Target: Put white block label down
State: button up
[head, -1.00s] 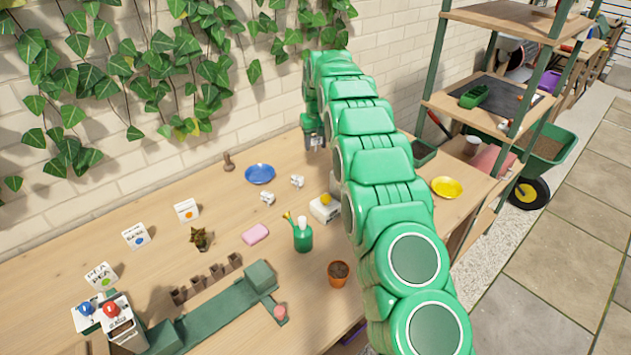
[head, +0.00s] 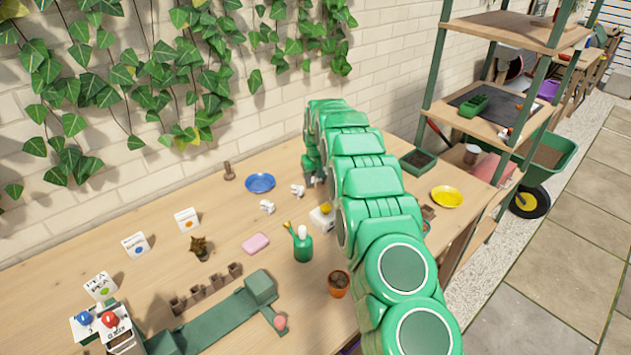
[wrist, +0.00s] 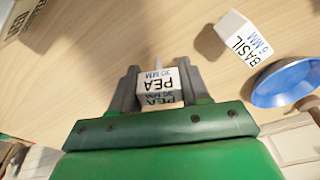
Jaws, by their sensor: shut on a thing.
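My gripper (wrist: 158,88) is shut on a small white block label (wrist: 158,80) printed "PEA 30 MM", held between its two grey fingers in the wrist view. The wooden bench shows behind it. I cannot tell whether the block touches the bench. A second white block (wrist: 240,42), printed "BASIL 6 MM", lies apart to the right, by the blue saucer (wrist: 288,82). In the head view my gripper (head: 316,178) is low over the bench, partly hidden by my arm.
A white box (head: 321,218), a green bottle (head: 302,246) and a terracotta pot (head: 338,283) stand in front of my gripper. A yellow saucer (head: 447,196) and a dark green tray (head: 417,161) are to the right.

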jog(key=shift+f, duration=0.4)
jog(key=o, duration=1)
jog(key=shift+r, duration=0.1)
